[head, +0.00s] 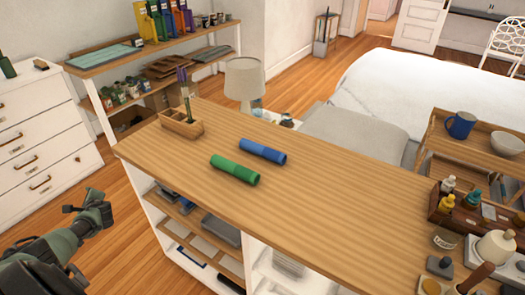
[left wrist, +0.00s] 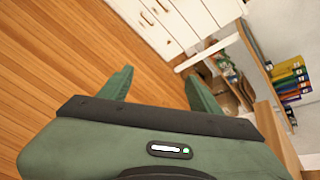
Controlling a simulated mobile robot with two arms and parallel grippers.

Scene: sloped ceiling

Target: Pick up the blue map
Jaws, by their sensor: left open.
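The blue map (head: 262,151) is a rolled blue tube lying on the wooden top of the shelf unit (head: 330,215), near its middle. A similar green roll (head: 235,169) lies just in front of it, apart from it. My left gripper (head: 88,203) is at the left of the head view, off the left end of the unit and well away from the blue map. In the left wrist view my left gripper (left wrist: 158,88) is open, with nothing between its fingers. The blue map does not show in that view. My right gripper is not in view.
A wooden pen holder (head: 182,124) stands at the top's far left corner, and a lamp (head: 244,80) stands behind. Bottles in a wooden box (head: 470,215) and a stamp crowd the right end. A white drawer chest (head: 40,130) stands at left. The wood around the rolls is clear.

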